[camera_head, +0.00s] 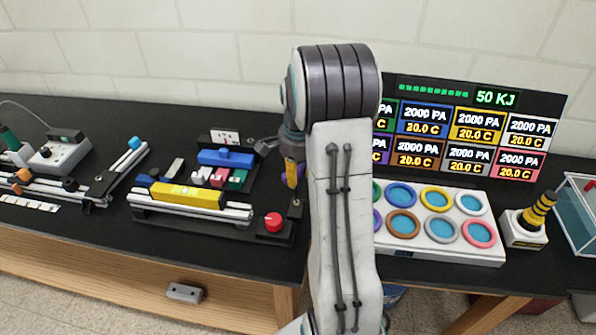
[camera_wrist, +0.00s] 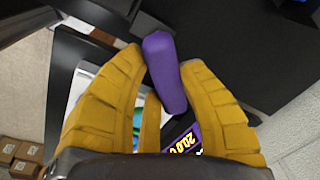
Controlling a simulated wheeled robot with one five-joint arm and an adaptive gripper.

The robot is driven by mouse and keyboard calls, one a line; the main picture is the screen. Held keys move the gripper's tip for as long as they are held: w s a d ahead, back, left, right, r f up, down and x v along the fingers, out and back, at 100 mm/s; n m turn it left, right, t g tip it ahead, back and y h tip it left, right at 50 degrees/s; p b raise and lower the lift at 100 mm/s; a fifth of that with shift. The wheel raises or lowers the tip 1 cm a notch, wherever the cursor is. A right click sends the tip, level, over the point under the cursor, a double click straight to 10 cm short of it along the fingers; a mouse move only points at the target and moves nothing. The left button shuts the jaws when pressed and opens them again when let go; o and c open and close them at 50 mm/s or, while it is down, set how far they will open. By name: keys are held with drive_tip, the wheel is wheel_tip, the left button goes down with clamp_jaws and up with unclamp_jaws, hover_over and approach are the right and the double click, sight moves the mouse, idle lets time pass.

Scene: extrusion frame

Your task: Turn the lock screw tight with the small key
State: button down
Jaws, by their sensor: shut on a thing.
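My gripper (camera_head: 292,172) hangs beside the forearm, right of the extrusion frame, over the right end of its black base. In the wrist view, its yellow fingers (camera_wrist: 161,68) are shut on a purple handle, the small key (camera_wrist: 163,66) by its look. The key's working tip cannot be made out. The extrusion frame (camera_head: 240,212) has silver rails with a yellow block (camera_head: 186,195) along the front rail. A black corner piece (camera_head: 296,208) stands just below my gripper. The lock screw cannot be clearly made out, and whether the key touches it cannot be told.
A red knob (camera_head: 273,222) sits at the base's front right. A blue block (camera_head: 226,157) and small coloured blocks lie behind the yellow one. A white panel of coloured rings (camera_head: 455,251), a display (camera_head: 473,123) and a yellow-black joystick (camera_head: 538,210) stand right of my arm.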

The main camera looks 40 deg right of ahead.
drive_tip(key=shift+s+a, duration=0.1)
drive_tip(key=shift+s, duration=0.2)
idle(0.9)
drive_tip(key=shift+f+b, duration=0.5)
drive_tip(key=shift+b, duration=0.15)
idle(0.6)
drive_tip(key=shift+m, duration=0.4)
drive_tip(key=shift+a+f+m+b, duration=0.1)
drive_tip(key=shift+a+m+b, duration=0.1)
drive_tip(key=shift+m+b, duration=0.75)
idle(0.5)
drive_tip(key=shift+m, duration=0.95)
drive_tip(key=shift+a, duration=0.1)
drive_tip(key=shift+w+m, duration=0.1)
drive_tip(key=shift+m, duration=0.6)
